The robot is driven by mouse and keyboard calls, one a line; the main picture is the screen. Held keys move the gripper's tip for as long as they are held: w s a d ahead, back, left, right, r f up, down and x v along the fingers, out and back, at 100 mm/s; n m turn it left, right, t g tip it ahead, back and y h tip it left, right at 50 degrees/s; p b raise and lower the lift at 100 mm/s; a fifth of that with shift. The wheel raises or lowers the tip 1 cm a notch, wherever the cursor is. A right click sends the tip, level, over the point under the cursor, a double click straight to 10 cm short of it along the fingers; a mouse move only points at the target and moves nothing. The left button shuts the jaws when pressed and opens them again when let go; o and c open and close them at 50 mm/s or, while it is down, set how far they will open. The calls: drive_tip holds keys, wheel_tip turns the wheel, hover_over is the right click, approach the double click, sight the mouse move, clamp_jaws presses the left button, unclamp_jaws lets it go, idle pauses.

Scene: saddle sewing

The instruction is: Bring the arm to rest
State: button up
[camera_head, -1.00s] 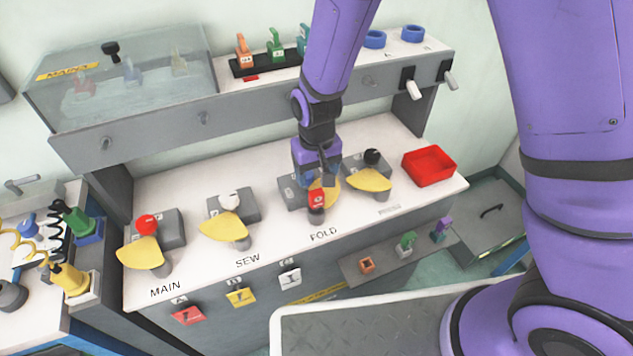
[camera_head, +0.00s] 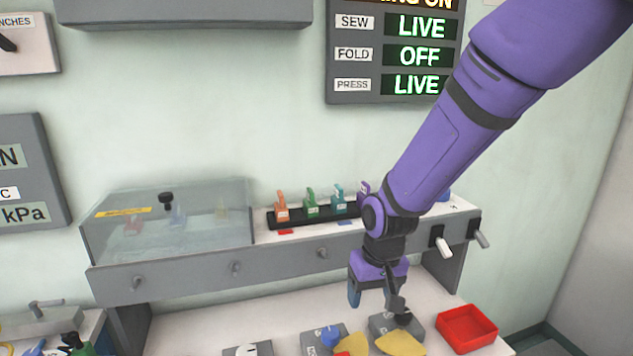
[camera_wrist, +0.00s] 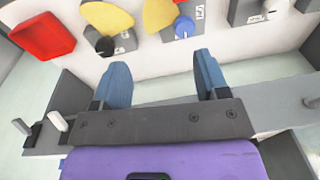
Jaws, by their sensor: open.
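My gripper (camera_head: 376,298) hangs above the back of the white bench, below the shelf, with its fingers pointing down. In the wrist view its two blue fingers (camera_wrist: 162,80) stand wide apart with nothing between them. My arm reaches down from the upper right. Under and ahead of the gripper are a black knob (camera_head: 403,318) and a blue knob (camera_head: 330,338), each beside a yellow flap. The black knob (camera_wrist: 105,46) and blue knob (camera_wrist: 184,27) also show in the wrist view, clear of the fingers.
A shelf (camera_head: 210,280) with a clear box and a rack of colored tags (camera_head: 313,214) runs behind the gripper. Pale-handled levers (camera_head: 441,240) stick out at its right end. A red tray (camera_head: 467,328) sits at right. The wall board (camera_head: 395,55) reads SEW LIVE, FOLD OFF, PRESS LIVE.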

drive_tip(key=s+d+r+m+t, duration=0.1)
drive_tip(key=s+d+r, duration=0.2)
drive_tip(key=d+r, duration=0.4)
drive_tip(key=s+d+r+t, duration=0.1)
drive_tip(key=s+d+r, duration=0.35)
drive_tip(key=r, duration=0.45)
drive_tip(key=s+d+r+t, duration=0.1)
drive_tip(key=s+d+r, duration=0.2)
drive_tip(key=s+d, duration=0.1)
drive_tip(key=s+d+r+m+t, duration=0.1)
drive_tip(key=s+d+r, duration=0.2)
drive_tip(key=s, duration=0.4)
drive_tip(key=shift+s+d+r+m+h, duration=0.3)
drive_tip(key=shift+d+h, duration=0.1)
drive_tip(key=shift+d, duration=0.15)
